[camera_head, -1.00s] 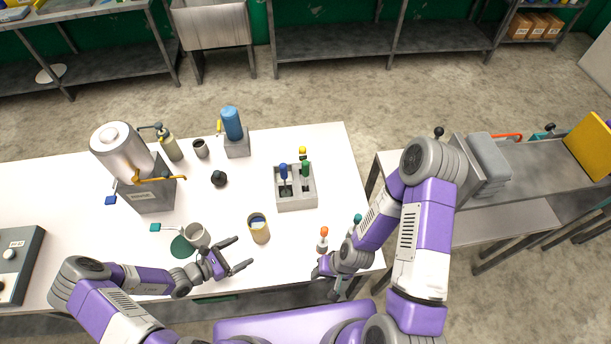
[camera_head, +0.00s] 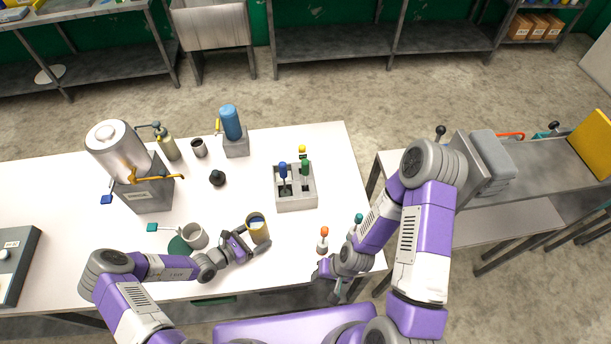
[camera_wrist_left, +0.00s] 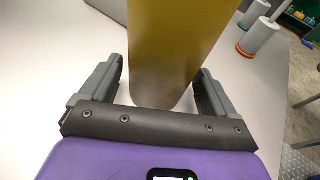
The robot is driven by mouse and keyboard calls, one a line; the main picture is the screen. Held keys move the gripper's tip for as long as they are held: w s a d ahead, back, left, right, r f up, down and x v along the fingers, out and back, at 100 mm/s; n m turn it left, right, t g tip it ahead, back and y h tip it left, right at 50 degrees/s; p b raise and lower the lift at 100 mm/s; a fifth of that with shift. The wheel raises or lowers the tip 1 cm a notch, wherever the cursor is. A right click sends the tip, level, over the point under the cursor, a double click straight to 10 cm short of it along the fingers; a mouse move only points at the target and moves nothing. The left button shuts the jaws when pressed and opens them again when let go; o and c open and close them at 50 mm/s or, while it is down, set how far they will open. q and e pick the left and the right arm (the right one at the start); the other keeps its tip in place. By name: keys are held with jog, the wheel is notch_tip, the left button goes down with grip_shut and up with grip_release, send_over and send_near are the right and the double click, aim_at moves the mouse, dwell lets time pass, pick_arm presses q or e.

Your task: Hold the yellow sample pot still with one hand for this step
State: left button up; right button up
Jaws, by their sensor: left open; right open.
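The yellow sample pot (camera_head: 259,231) stands upright on the white table, with blue content showing at its open top. In the left wrist view the pot (camera_wrist_left: 172,45) fills the upper middle. My left gripper (camera_head: 258,238) is open around the lower part of the pot, one finger on each side; it also shows in the left wrist view (camera_wrist_left: 160,88). A gap shows beside the pot on the left; contact on the right cannot be told. My right gripper (camera_head: 337,285) is open and empty near the table's front right edge.
A white-grey mug (camera_head: 195,236) stands left of the pot by a green disc (camera_head: 178,246). A grey holder (camera_head: 297,202) with colored-handled tools stands behind right. Orange-topped (camera_head: 323,241) and teal-topped (camera_head: 358,219) pieces stand near my right gripper.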

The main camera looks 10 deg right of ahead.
pick_arm(q)
jog(key=shift+w+d+f, duration=0.1)
jog(key=shift+w+d, duration=0.05)
jog(key=c, duration=0.8)
